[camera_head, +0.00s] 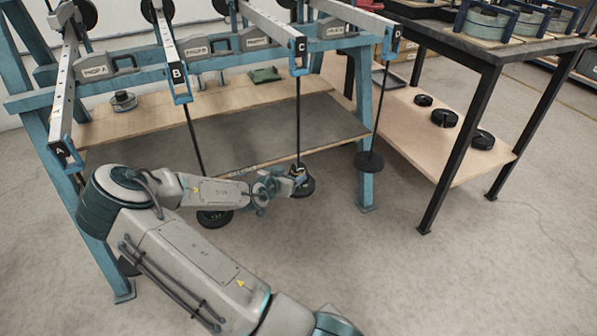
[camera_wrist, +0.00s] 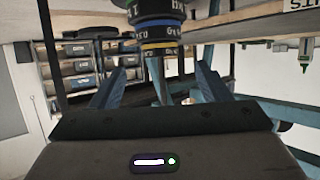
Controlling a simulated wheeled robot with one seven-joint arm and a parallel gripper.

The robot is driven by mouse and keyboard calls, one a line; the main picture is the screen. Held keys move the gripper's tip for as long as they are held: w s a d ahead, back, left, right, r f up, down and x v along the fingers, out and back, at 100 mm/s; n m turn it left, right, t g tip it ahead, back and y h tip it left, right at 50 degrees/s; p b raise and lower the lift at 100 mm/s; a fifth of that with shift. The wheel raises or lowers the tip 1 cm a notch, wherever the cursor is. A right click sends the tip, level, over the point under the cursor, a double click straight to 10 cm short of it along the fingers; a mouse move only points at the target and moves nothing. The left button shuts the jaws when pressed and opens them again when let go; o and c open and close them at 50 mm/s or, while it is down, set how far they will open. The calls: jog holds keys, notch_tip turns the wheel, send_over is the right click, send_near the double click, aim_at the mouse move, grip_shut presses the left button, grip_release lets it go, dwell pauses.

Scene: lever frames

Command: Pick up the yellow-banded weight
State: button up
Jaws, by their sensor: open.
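The yellow-banded weight (camera_wrist: 160,48) is a dark disc with a yellow stripe. In the wrist view it is the lowest of a stack, under a blue-banded disc (camera_wrist: 157,32) and a green-banded disc (camera_wrist: 155,10), which the top edge cuts off. A thin rod shows below it. My gripper (camera_wrist: 158,75) is open, with one blue finger on each side of the rod, and the yellow-banded weight appears just above the fingertips. I cannot tell the exact depth gap. In the head view my gripper (camera_head: 291,178) is at the foot of the rod hanging from lever C, partly hiding the stack.
A blue frame carries levers A (camera_head: 62,105), B (camera_head: 172,60) and C (camera_head: 275,35), with hanging rods. Another hanging disc (camera_head: 368,162) is to the right. A wooden shelf (camera_head: 235,110) lies behind my arm. A black-legged table (camera_head: 490,50) stands right. Floor in front is clear.

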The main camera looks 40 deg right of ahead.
aim_at(295, 170)
jog(key=x, duration=0.2)
jog(key=b+x, duration=0.1)
jog(key=x, duration=0.1)
jog(key=shift+s+a+f, duration=0.1)
jog(key=shift+a+f, duration=0.05)
jog(key=shift+f, duration=0.15)
jog(key=shift+w+d+f+b, duration=0.1)
jog(key=shift+w+d+b, duration=0.2)
jog(key=shift+d, duration=0.2)
jog(key=c, duration=1.1)
jog(key=shift+o, duration=0.2)
notch_tip(295, 170, up, 4)
jog(key=shift+s+r+p, duration=0.1)
jog(key=shift+p, duration=0.8)
jog(key=s+a+p, duration=0.1)
jog(key=s+a, duration=0.3)
jog(key=s, duration=1.3)
jog(key=shift+p, duration=0.4)
